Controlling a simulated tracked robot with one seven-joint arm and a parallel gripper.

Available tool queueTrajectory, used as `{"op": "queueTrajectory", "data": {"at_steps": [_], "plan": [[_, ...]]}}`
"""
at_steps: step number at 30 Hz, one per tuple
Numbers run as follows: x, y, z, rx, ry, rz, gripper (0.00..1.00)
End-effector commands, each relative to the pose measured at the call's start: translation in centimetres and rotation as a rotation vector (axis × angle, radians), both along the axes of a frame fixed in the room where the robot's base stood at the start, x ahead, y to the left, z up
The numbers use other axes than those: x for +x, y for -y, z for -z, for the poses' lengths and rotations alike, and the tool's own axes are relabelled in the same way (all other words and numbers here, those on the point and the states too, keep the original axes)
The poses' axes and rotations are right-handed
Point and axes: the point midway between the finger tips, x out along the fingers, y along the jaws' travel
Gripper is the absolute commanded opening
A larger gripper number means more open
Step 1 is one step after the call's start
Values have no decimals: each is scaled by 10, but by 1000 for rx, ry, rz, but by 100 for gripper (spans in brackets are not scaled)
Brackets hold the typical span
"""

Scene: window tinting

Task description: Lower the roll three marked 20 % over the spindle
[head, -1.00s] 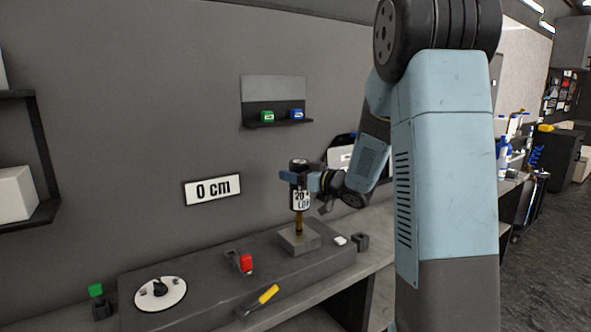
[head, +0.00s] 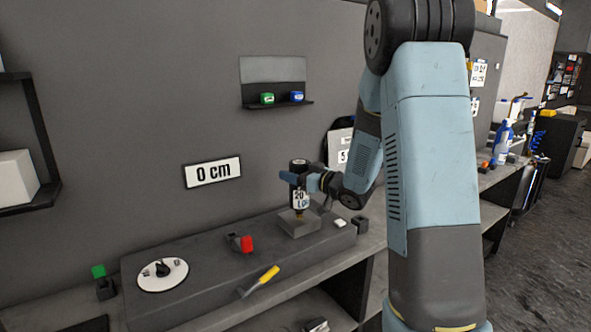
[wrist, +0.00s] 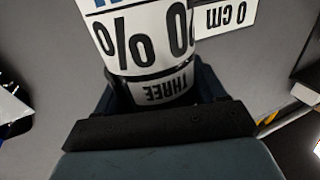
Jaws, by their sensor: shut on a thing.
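The roll three (head: 300,196) is dark with a white label marked 20. In the wrist view its label (wrist: 145,42) reads "20 %" and "THREE" upside down. My gripper (head: 307,182) is shut on the roll and holds it upright. The roll is above the grey square block (head: 301,226) on the bench. A short brown length of the spindle (head: 299,212) shows between the roll's lower end and the block. The upper part of the spindle is hidden, apparently by the roll.
A "0 cm" sign (head: 213,172) hangs on the wall. A white dial (head: 163,274), a red-topped part (head: 245,244) and a yellow-handled tool (head: 263,279) are left of the block. A small white piece (head: 340,223) and a dark holder (head: 360,224) are at its right.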

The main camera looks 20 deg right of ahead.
Motion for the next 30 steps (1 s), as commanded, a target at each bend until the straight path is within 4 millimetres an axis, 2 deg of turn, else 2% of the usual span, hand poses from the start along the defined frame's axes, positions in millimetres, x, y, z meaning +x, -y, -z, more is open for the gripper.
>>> {"op": "queueTrajectory", "data": {"at_steps": [16, 30], "plan": [[0, 2, 28, 0, 0, 2, 28], [0, 1, 32, 0, 1, 2, 28]]}}
